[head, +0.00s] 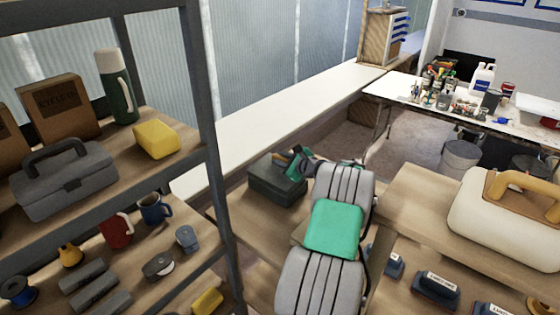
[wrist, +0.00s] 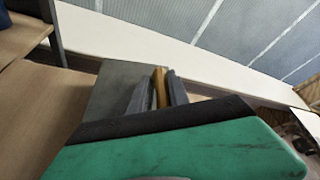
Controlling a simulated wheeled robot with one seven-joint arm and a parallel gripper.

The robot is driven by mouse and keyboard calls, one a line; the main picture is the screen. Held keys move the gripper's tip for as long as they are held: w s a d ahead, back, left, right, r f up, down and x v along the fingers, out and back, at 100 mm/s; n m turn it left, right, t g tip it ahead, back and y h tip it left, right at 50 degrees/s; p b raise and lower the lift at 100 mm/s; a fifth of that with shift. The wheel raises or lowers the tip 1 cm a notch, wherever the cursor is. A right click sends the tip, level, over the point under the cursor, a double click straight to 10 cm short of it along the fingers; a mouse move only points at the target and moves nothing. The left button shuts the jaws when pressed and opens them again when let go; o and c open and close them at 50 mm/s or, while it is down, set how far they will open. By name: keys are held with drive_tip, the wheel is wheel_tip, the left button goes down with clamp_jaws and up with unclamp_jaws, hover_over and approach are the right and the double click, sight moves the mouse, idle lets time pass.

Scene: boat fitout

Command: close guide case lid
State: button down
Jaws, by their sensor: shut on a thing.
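The guide case appears to be the dark grey-green box (head: 276,183) on the wooden bench, just left of my arm in the head view. Its flat dark top also shows in the wrist view (wrist: 103,82). I cannot tell whether its lid is fully down. My gripper (head: 291,162) is at the right side of the box's top. In the wrist view my gripper (wrist: 161,73) has its two dark fingers closed on a narrow tan piece (wrist: 160,88) at the box's edge. What this piece belongs to is partly hidden by the fingers and my green hand.
A shelf rack with a grey toolbox (head: 64,178), a green flask (head: 115,88) and mugs stands at left. A long pale ledge (head: 285,115) runs behind the box. A wooden counter with a cream case (head: 500,221) is at right.

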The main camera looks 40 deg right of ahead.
drive_tip(key=shift+w+d+f, duration=0.15)
drive_tip(key=shift+d+f, duration=0.05)
drive_tip(key=shift+d, duration=0.3)
drive_tip(key=shift+d+b, duration=0.1)
drive_tip(key=shift+b, duration=0.2)
drive_tip(key=shift+r, duration=0.15)
drive_tip(key=c, duration=1.5)
unclamp_jaws()
drive_tip(key=shift+d, duration=0.15)
drive_tip(key=shift+o, duration=0.7)
drive_tip(key=shift+w, duration=0.1)
